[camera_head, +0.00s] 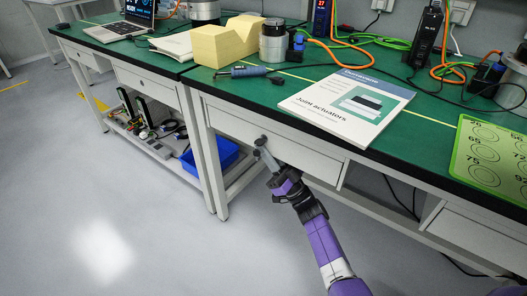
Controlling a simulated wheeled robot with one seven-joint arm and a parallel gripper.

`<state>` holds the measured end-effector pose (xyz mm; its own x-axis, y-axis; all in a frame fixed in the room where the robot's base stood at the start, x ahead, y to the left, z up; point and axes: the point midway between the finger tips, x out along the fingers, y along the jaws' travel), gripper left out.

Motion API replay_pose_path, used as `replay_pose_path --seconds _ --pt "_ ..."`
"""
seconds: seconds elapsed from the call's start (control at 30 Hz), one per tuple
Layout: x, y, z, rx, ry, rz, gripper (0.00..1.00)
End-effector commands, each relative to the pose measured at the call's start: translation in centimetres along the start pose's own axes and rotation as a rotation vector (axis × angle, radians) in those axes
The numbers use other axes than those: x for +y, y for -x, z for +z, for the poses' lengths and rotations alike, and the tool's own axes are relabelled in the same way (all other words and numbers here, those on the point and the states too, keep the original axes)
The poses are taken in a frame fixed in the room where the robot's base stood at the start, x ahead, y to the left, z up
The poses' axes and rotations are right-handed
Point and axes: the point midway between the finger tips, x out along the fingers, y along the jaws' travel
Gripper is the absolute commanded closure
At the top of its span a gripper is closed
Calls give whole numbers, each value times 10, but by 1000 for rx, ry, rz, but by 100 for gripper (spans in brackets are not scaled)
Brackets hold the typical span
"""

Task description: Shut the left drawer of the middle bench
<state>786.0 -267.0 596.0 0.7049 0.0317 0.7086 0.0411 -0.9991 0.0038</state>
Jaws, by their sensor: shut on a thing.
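The middle bench has a green top with a black edge, and its left drawer (300,153) has a plain light front below that edge. The drawer front seems to stand a little proud of the frame at its right end; how far it is out is hard to tell. My gripper (262,146) is at the drawer front, left of its middle, with its fingers shut on the small dark drawer knob (263,139). The fingers partly hide the knob. My purple arm reaches up to it from the lower right.
On the bench top lie a booklet (347,106), a yellow foam block (225,44), a green sheet (491,160) and cables. Another drawer (470,238) is at the right. A blue bin (210,158) sits on a low shelf. The floor in front is clear.

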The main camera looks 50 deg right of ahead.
Motion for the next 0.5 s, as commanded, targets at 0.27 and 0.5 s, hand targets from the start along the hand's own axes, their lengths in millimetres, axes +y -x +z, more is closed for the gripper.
replay_pose_path --seconds 0.27,0.5 --pt "5 1 0 -4 3 12 67" --pt "4 2 0 -3 3 10 67"
